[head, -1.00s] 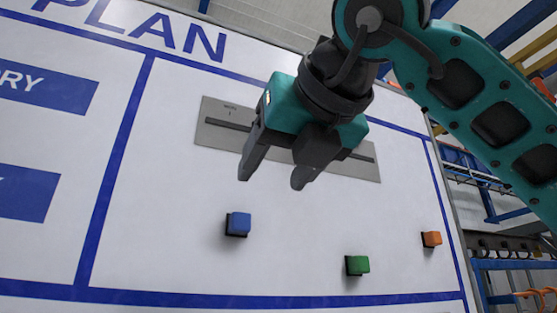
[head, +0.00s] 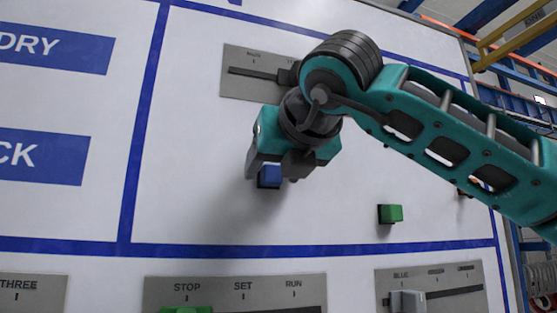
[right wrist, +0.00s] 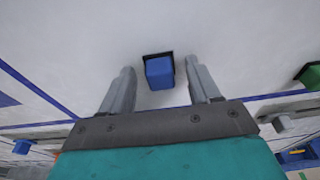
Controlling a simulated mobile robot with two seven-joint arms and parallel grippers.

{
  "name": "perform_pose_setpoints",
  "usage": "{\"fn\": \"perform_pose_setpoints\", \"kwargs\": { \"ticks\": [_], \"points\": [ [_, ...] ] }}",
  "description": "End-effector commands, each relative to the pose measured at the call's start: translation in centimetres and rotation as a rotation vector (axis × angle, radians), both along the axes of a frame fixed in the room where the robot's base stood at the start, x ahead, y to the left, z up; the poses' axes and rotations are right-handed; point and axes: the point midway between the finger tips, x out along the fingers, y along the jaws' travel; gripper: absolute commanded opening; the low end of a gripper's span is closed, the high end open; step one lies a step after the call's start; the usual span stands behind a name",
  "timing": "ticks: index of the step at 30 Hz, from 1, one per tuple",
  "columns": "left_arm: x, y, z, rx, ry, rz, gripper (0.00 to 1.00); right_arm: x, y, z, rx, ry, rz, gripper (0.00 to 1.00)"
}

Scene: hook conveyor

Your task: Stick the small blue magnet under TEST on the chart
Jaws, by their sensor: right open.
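The small blue magnet (head: 269,178) sits on the white board, and it also shows in the right wrist view (right wrist: 160,73) with a dark backing. My right gripper (head: 272,173) is open and empty in front of the board. In the right wrist view its fingers (right wrist: 162,88) stand one on each side of the blue magnet, with gaps to both. The word TEST cannot be read in these frames. Two blue chart labels, partly cut off, show at the left, ending in DRY (head: 50,50) and CK (head: 40,157). My left gripper is out of view.
A green magnet (head: 391,213) sits right of the blue one, and my right arm mostly hides an orange one. A grey slider plate (head: 240,92) is above. Below the blue line are more panels, one marked STOP, SET, RUN (head: 240,290). Bare board surrounds the blue magnet.

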Motion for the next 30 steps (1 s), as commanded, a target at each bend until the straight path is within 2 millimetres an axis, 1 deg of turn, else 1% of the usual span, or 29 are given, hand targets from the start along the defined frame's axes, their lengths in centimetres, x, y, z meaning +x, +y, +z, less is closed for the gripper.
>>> {"fn": "perform_pose_setpoints", "kwargs": {
  "ticks": [2,3,21,22,29,30],
  "points": [
    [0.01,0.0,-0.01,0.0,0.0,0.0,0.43,-0.01,0.01,-0.02,0.0,0.0,0.0,0.62],
    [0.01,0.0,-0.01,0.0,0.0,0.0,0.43,-0.01,0.01,-0.02,0.0,0.001,0.0,0.6],
    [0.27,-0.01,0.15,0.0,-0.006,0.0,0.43,-0.05,-0.01,0.01,0.0,0.0,0.0,0.02],
    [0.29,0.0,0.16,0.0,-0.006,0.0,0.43,-0.05,-0.01,0.01,0.0,0.0,0.0,0.29],
    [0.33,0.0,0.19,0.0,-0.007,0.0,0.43,-0.05,-0.01,0.01,0.0,0.0,0.0,0.07],
    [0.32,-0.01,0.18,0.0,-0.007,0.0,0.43,-0.05,-0.01,0.01,0.0,0.0,0.0,0.07]
  ]
}}
